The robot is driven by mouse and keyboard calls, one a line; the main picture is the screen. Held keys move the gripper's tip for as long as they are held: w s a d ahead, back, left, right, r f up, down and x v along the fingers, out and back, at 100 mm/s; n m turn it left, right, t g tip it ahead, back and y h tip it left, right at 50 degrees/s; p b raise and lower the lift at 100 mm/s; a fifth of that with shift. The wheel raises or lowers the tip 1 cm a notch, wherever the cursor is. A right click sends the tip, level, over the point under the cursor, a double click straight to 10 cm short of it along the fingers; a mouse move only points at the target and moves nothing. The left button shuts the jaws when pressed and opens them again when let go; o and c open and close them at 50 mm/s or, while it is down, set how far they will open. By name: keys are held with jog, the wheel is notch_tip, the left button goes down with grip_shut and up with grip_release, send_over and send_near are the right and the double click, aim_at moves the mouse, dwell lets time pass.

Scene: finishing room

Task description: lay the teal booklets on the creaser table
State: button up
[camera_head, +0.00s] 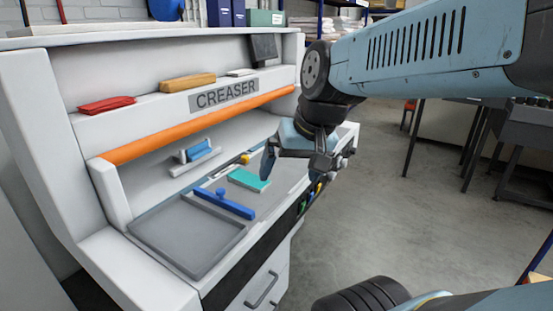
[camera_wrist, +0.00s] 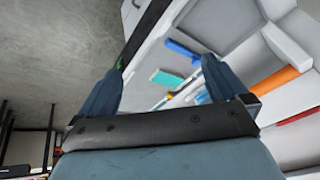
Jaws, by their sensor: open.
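My gripper (camera_head: 296,165) is open and empty, above the right part of the creaser table (camera_head: 162,203). In the wrist view its two fingers (camera_wrist: 160,85) stand wide apart with nothing between them.
A blue block (camera_head: 198,151) sits at the back. An orange roller (camera_head: 195,127) runs above. A red item (camera_head: 107,104) and a tan block (camera_head: 187,82) lie on the shelf.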

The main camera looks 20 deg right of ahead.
jog(key=shift+s+d+r+n+t+h, duration=0.5)
jog(key=shift+s+d+r+n+h, duration=0.3)
jog(key=shift+r+n, duration=0.15)
